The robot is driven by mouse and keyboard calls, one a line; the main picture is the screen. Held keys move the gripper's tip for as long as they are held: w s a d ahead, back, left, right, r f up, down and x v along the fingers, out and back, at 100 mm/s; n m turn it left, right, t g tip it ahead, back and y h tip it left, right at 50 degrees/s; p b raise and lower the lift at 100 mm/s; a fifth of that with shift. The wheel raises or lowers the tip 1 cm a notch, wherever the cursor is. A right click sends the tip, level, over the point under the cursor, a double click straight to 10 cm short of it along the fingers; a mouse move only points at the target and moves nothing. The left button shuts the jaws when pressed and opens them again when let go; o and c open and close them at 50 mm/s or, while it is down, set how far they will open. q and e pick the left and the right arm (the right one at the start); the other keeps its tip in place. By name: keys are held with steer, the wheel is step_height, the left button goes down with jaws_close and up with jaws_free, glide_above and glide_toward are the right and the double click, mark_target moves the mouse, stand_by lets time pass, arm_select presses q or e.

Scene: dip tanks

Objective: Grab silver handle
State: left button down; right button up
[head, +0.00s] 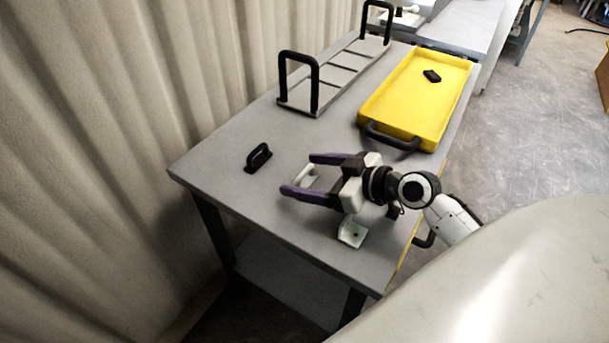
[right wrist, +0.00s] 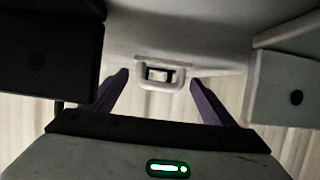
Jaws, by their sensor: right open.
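The silver handle (head: 304,176) is a small pale U-shaped pull on the grey tabletop (head: 225,185), near its front part. My right gripper (head: 298,175) reaches in from the right with its purple fingers open, one on each side of the handle. In the right wrist view the silver handle (right wrist: 162,86) shows between the open fingertips, with a visible gap to each finger. I cannot tell the exact height of the fingers above the table. My left gripper is not in view.
A small black handle (head: 258,157) stands left of the gripper. A small pale bracket (head: 352,233) lies below it. Behind are a rack with tall black handles (head: 299,55) and a yellow tray (head: 402,118) with a black item (head: 432,76). A corrugated wall (head: 130,90) borders the left.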

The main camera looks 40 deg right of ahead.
steer(key=shift+w+a+f, duration=0.2)
steer(key=shift+w+f, duration=0.05)
steer(key=shift+w, duration=0.2)
steer(key=shift+r, duration=0.1)
steer(key=c, duration=1.1)
